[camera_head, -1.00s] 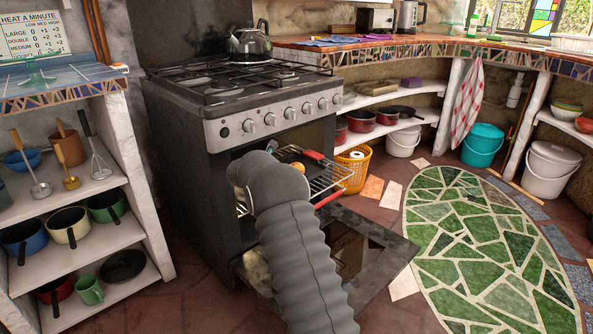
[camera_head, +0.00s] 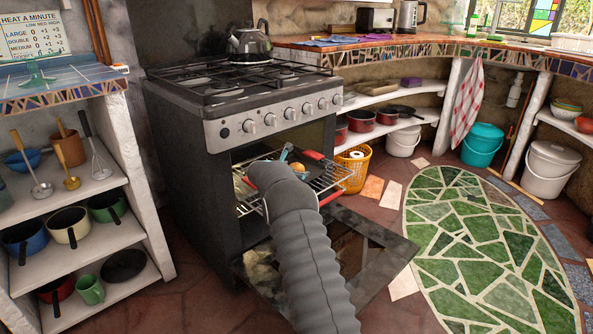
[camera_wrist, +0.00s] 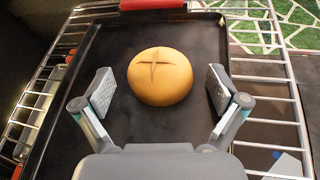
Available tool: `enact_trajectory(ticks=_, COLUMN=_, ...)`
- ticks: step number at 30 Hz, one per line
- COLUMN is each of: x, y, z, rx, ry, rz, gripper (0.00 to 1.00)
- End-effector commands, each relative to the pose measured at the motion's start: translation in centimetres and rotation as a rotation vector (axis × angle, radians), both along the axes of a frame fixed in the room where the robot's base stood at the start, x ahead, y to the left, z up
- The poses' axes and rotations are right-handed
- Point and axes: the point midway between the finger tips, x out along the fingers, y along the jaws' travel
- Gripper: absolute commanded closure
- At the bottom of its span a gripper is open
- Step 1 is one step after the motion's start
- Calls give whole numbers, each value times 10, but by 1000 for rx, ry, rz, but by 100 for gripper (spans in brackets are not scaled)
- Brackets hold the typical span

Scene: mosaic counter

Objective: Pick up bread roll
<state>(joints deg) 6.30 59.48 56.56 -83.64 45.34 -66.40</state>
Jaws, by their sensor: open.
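The bread roll (camera_wrist: 160,78) is round and golden brown with a cross cut in its top. In the wrist view it sits on a dark baking tray (camera_wrist: 105,110) on a wire oven rack (camera_wrist: 285,110). My gripper (camera_wrist: 160,88) is open, with one pad on the left and one on the right of the roll, and gaps show on both sides. How high the pads are above the tray is hard to tell.
An orange basket (camera_head: 355,178) stands close to the right of the rack. Shelves with pots (camera_head: 70,222) stand at the left. The green mosaic floor (camera_head: 480,240) is clear.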

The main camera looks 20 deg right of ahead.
Motion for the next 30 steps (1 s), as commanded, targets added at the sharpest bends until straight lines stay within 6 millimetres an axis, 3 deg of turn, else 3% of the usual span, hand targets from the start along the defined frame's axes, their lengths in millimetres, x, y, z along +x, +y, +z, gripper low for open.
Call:
enact_trajectory(ticks=2, x=0, y=0, z=0, rx=0, ry=0, rz=0, gripper=4)
enact_trajectory(ticks=9, x=0, y=0, z=0, rx=0, ry=0, rz=0, gripper=64)
enact_trajectory(ticks=10, x=0, y=0, z=0, rx=0, ry=0, rz=0, gripper=68)
enact_trajectory(ticks=22, x=0, y=0, z=5, rx=-1, ry=-1, rz=0, gripper=68)
enact_trajectory(ticks=30, x=0, y=0, z=35, rx=-1, ry=-3, rz=0, gripper=68)
